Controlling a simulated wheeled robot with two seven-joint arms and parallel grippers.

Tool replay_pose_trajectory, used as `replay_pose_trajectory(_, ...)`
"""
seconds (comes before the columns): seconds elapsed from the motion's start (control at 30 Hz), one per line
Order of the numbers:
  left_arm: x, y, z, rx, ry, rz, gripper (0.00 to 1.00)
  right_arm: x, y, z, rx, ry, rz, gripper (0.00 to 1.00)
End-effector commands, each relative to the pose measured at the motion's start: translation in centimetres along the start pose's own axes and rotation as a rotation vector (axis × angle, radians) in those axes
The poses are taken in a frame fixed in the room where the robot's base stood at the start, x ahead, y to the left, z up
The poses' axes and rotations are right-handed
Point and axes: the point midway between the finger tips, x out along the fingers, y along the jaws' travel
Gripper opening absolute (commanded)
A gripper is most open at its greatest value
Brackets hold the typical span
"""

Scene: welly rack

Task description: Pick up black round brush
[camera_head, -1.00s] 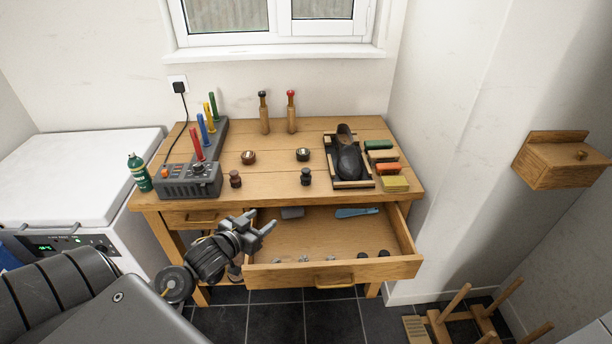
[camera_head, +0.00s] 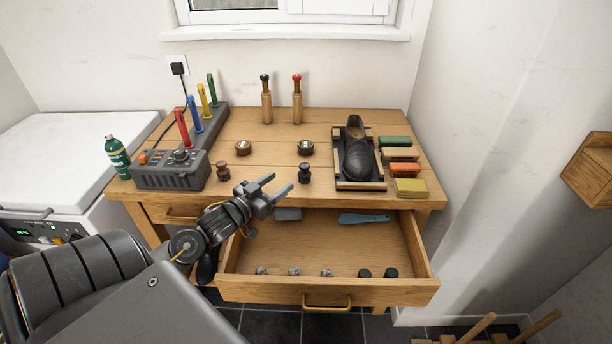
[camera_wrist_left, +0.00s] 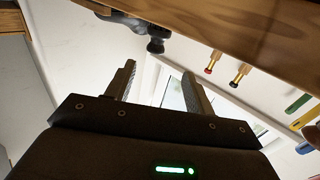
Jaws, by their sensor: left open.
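The black round brush (camera_head: 305,173) stands upright on the tabletop near its front edge, right of the middle. A dark knobbed shape in the left wrist view, beyond the fingers, looks like the same brush (camera_wrist_left: 155,44). My left gripper (camera_head: 279,183) is open and empty, above the open drawer by the table's front edge. Its fingers point toward the brush, slightly left of it and apart from it. The open fingers also show in the left wrist view (camera_wrist_left: 158,80). My right gripper is out of view.
A brown round brush (camera_head: 223,171) stands to the left. Two tins and two wooden-handled tools (camera_head: 297,102) are behind. A black shoe (camera_head: 357,150) sits in a wooden stand at right. The open drawer (camera_head: 330,290) juts out in front, holding small items.

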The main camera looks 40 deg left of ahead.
Motion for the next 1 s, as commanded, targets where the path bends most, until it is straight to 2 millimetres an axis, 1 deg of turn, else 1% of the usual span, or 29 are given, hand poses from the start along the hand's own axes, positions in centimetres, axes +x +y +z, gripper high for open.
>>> replay_pose_trajectory(0.1, 1.8, 0.4, -0.3, 0.000, 0.004, 0.009, 0.54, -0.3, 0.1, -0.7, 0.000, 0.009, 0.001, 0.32)
replay_pose_trajectory(0.2, 3.5, 0.6, -0.4, 0.001, 0.004, 0.012, 0.54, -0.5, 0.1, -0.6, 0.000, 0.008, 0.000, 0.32)
replay_pose_trajectory(0.3, 4.9, 0.6, -0.3, 0.000, 0.002, 0.011, 0.54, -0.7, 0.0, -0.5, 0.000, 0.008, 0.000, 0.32)
replay_pose_trajectory(0.4, 5.8, 0.6, -0.2, -0.001, 0.001, 0.011, 0.54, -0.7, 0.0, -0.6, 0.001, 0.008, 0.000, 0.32)
replay_pose_trajectory(0.6, 6.1, 0.5, -0.1, 0.000, 0.000, 0.009, 0.54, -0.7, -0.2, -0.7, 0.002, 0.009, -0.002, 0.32)
replay_pose_trajectory(0.67, 6.5, 0.5, -0.2, -0.001, 0.001, 0.008, 0.54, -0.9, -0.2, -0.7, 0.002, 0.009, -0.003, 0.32)
replay_pose_trajectory(0.8, 8.5, 0.5, -0.4, -0.001, 0.002, 0.006, 0.54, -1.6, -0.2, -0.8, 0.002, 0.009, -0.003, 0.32)
replay_pose_trajectory(0.9, 9.9, 0.5, -0.2, -0.001, 0.002, 0.005, 0.54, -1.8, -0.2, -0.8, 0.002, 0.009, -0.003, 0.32)
replay_pose_trajectory(1.0, 10.7, 0.5, -0.1, 0.000, 0.001, 0.006, 0.54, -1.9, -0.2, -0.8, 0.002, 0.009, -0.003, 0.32)
